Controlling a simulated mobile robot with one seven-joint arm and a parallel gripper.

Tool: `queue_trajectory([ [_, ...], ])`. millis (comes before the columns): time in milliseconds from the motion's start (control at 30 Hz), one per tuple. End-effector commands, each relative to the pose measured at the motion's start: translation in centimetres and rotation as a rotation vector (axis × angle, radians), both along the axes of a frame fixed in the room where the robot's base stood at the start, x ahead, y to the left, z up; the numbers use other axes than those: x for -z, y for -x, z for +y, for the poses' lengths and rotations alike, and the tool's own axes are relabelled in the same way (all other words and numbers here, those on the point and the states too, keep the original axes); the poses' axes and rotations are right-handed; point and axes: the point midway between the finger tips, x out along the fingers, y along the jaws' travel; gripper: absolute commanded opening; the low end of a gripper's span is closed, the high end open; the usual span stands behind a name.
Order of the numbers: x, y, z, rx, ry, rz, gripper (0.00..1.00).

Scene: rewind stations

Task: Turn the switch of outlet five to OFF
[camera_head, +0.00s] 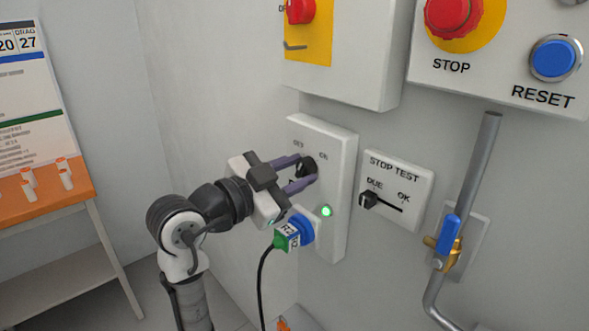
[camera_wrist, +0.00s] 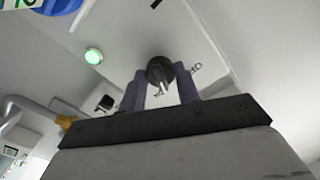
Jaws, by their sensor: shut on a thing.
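The outlet panel (camera_head: 338,170) is a white upright plate on the wall with OFF and ON marks at its top. Its black rotary switch (camera_head: 307,166) sits below the marks, and it also shows in the wrist view (camera_wrist: 160,70). My gripper (camera_head: 304,172) has its two purple fingers around the switch knob, shut on it. In the wrist view the fingers (camera_wrist: 158,92) lie on both sides of the knob. A green lamp (camera_head: 327,211) glows below the switch. I cannot read an outlet number.
Right of the panel is a STOP TEST plate (camera_head: 396,190) with a slider near DUE. Farther right are a grey pipe (camera_head: 476,180) and a blue-handled valve (camera_head: 448,235). A box with red STOP (camera_head: 452,14) and blue RESET (camera_head: 555,58) buttons is above. A black cable (camera_head: 263,285) hangs from the plug.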

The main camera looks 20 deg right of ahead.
Motion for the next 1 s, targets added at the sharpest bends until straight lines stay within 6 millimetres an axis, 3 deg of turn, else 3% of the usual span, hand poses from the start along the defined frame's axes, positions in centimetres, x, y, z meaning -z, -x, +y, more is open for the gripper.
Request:
queue_trajectory([
  [1000, -0.31, 0.1, -0.03, 0.0, 0.322, 0.89, 0.09],
])
